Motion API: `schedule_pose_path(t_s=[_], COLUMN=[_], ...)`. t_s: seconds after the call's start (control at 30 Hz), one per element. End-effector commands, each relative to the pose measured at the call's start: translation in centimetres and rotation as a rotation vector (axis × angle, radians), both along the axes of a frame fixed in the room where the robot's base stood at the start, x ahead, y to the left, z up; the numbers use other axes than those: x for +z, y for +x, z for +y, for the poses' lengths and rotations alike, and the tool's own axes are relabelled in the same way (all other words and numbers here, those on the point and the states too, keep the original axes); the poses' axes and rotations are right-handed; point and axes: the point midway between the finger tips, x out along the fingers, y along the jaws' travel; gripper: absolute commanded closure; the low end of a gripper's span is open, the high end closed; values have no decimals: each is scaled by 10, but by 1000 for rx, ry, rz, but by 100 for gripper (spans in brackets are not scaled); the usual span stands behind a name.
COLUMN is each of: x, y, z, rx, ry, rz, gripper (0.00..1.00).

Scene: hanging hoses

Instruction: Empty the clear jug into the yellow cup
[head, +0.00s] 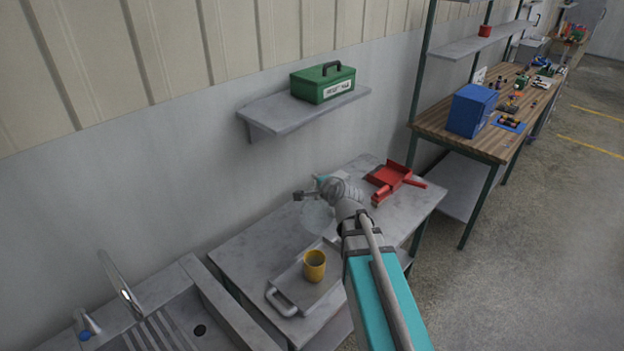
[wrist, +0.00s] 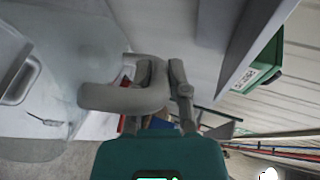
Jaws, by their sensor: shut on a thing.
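The yellow cup (head: 315,266) stands upright on a grey tray (head: 284,283) with a pale handle, on the grey table. The clear jug (head: 316,218) is beyond the cup, faint against the table; I cannot make out its contents or its exact tilt. My gripper (head: 312,195) is at the jug's upper edge and shut on it. In the wrist view, my grey fingers (wrist: 150,88) are close together, with the clear jug (wrist: 62,98) showing faintly to their left. The cup does not show clearly in the wrist view.
A red dustpan-like thing (head: 391,180) lies on the table right of my arm. A wall shelf (head: 268,118) with a green box (head: 323,83) is above and behind. A sink (head: 178,314) adjoins at left. A wooden workbench (head: 460,138) stands at right.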

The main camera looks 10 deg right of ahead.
Motion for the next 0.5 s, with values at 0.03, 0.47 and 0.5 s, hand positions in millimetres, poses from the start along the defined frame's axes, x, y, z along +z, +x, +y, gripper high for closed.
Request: schedule_pose_path(t_s=[0.03, 0.47, 0.5], x=[0, 2, 3], y=[0, 3, 4], z=[3, 11, 11], rx=[3, 17, 17], ry=[0, 3, 5], rz=[0, 12, 17], gripper=[100, 100, 100])
